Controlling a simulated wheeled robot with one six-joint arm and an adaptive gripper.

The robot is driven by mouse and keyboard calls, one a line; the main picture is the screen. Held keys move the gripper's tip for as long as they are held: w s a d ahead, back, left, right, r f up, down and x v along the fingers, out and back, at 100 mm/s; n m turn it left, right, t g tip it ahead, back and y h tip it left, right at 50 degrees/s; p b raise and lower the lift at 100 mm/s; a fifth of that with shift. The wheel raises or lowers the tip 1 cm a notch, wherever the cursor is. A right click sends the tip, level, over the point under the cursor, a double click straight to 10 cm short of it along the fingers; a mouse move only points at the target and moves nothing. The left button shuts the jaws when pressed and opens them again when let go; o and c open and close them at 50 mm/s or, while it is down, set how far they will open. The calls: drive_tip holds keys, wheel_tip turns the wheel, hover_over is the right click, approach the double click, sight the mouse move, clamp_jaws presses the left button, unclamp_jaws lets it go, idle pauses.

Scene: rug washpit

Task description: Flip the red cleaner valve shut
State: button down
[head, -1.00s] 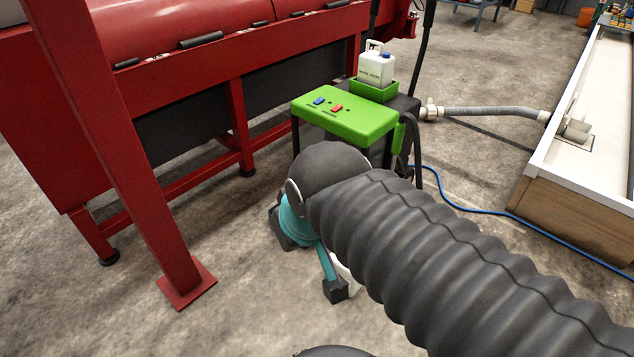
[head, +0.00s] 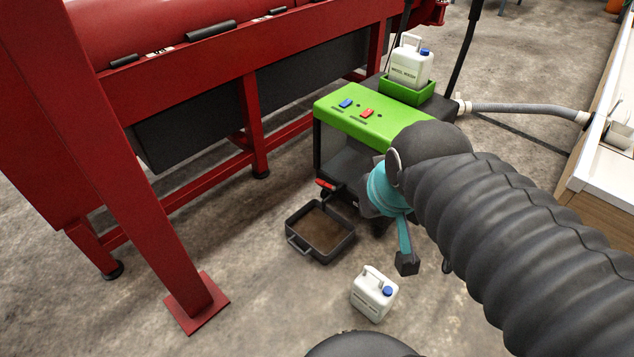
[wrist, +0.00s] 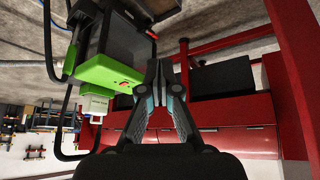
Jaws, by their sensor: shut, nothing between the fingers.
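The red valve handle (head: 325,185) shows in the head view, low on the near side of the green-topped machine (head: 350,116). It is a short, nearly level lever above a dark drain tray (head: 320,258) holding brown liquid. Whether the valve is open or shut is too small to tell. In the wrist view, my gripper (wrist: 160,70) is shut and empty, its fingertips together.
A white jug (head: 374,293) stands on the floor near the tray. Another jug (head: 411,62) sits in a green holder on the machine. A red frame post (head: 130,170) stands at left. A grey hose (head: 525,108) runs right. Floor left of the tray is clear.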

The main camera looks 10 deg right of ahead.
sight(326, 184)
drive_tip(key=w+f+n+t+b, duration=0.1)
drive_tip(key=w+f+n+t, duration=0.15)
drive_tip(key=w+f, duration=0.6)
drive_tip(key=w+f+n+t+b, duration=0.1)
drive_tip(key=w+f+n+b, duration=0.2)
drive_tip(key=w, duration=1.1)
drive_tip(key=w+f+n+t, duration=0.2)
drive_tip(key=w+f+n, duration=0.3)
drive_tip(key=w, duration=0.6)
drive_tip(key=w+f+n+t+y+b, duration=0.1)
drive_tip(key=w+f+n+t+b, duration=0.2)
drive_tip(key=f, duration=1.3)
drive_tip(key=f+n+t+b, duration=0.1)
drive_tip(key=f+n+t, duration=0.35)
drive_tip(key=f, duration=1.05)
drive_tip(key=w+d+g, duration=0.1)
drive_tip(key=w, duration=1.2)
drive_tip(key=shift+d+f+b, duration=0.25)
drive_tip(key=shift+d+b, duration=0.05)
drive_tip(key=shift+b, duration=0.1)
